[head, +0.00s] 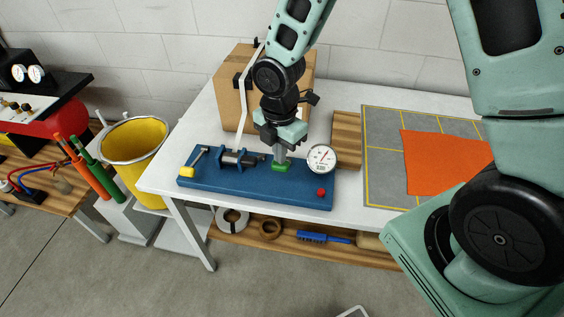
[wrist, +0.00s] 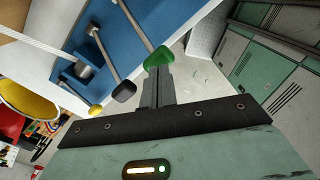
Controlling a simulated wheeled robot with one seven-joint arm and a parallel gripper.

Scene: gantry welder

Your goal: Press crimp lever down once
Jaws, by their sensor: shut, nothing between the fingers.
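A blue base (head: 225,184) on the white table carries several levers. One lever ends in a green knob (head: 280,168), which also shows in the wrist view (wrist: 158,57) on a grey rod. A black-knobbed lever (wrist: 123,91) and a yellow-knobbed lever (wrist: 96,109) stand beside it. No label shows which one is the crimp lever. My gripper (head: 281,158) is shut and empty, pointing down, with its fingertips right at the green knob. I cannot tell whether they touch it. The gripper hides part of the green lever's rod in the head view.
A dial gauge (head: 321,158) and a red knob (head: 321,192) are at the base's right end. A cardboard box (head: 228,95) stands behind. A grey mat (head: 383,150) with an orange cloth (head: 440,162) lies to the right. A yellow-lined bin (head: 134,140) stands left.

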